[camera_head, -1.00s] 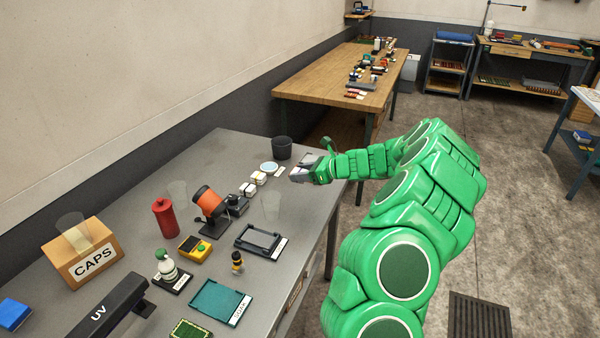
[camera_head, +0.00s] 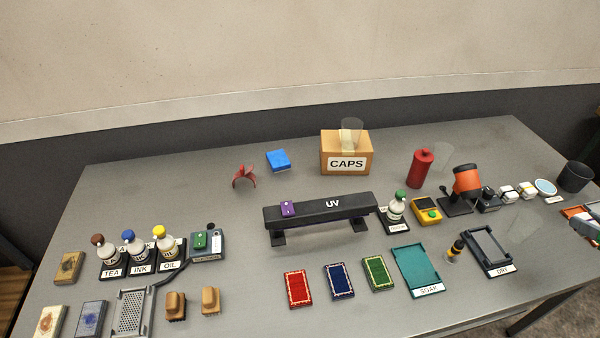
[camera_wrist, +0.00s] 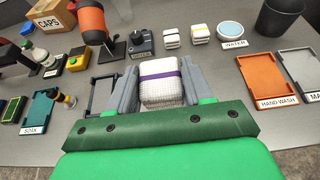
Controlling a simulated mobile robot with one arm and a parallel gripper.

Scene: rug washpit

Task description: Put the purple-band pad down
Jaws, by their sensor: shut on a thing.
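The purple-band pad (camera_wrist: 161,92) is a white, textured block with a purple strip across it, in the middle of the wrist view. My gripper (camera_wrist: 161,76) is shut on it, with one grey finger against each side. The pad is held above the grey bench, and I cannot tell how high. The pad hides the bench surface right behind it. In the head view the held pad does not show clearly.
White pads with other bands (camera_wrist: 172,39) stand by the WATER dish (camera_wrist: 230,30). An orange HAND WASH tray (camera_wrist: 262,76) lies right of my gripper. The DRY tray (camera_head: 489,250) and SOAK tray (camera_head: 416,271) lie on the bench. Bare bench shows between pad and HAND WASH tray.

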